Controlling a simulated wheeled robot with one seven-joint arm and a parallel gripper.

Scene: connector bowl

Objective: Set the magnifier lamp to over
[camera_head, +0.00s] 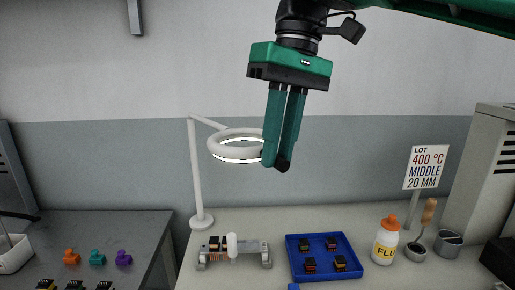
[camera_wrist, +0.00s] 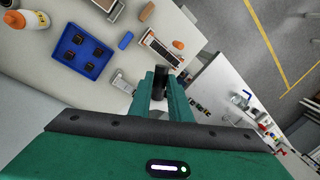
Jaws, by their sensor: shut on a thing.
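The magnifier lamp has a white ring head (camera_head: 220,152) with a lit underside, carried by a thin arm on a white post (camera_head: 196,175) with a round base at the bench's back left. My gripper (camera_head: 278,165) hangs down at the right side of the ring. Its fingers are together and shut on the ring's right edge, hiding that part. In the wrist view, my gripper (camera_wrist: 160,88) has a dark and pale piece between its fingers. In the head view, the ring appears above a grey holder (camera_head: 250,250) with dark parts and a white knob.
A blue tray (camera_head: 345,279) with several dark connectors stands right of the holder. A flux bottle (camera_head: 384,243), a metal cup (camera_head: 448,244), a brush and a lot sign (camera_head: 426,168) stand further right. Coloured pieces (camera_head: 97,257) lie on the left table.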

